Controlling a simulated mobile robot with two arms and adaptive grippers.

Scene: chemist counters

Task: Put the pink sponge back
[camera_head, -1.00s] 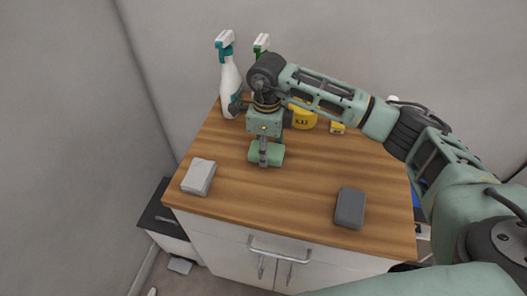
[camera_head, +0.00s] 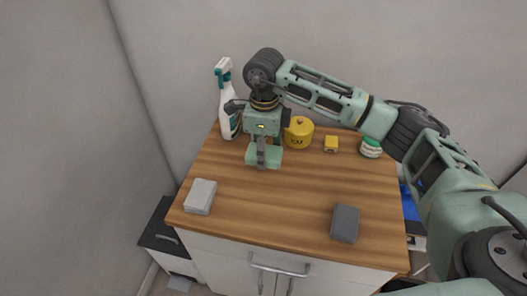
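No pink sponge shows in this view. A green block (camera_head: 274,157), like a sponge, is at the fingers of my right gripper (camera_head: 262,158), whose arm reaches in from the right. The fingers look closed on it, one finger showing across its near face. It appears over the middle-back of the wooden counter (camera_head: 285,195); I cannot tell its exact height. A light grey block (camera_head: 201,195) lies at the front left of the counter. A dark grey block (camera_head: 345,223) lies at the front right. My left gripper is not in view.
A white spray bottle (camera_head: 229,120) with a teal head stands at the back left. A yellow pot (camera_head: 298,138), a small yellow box (camera_head: 331,144) and a green-and-white jar (camera_head: 371,148) stand along the back. The counter's middle and front centre are clear.

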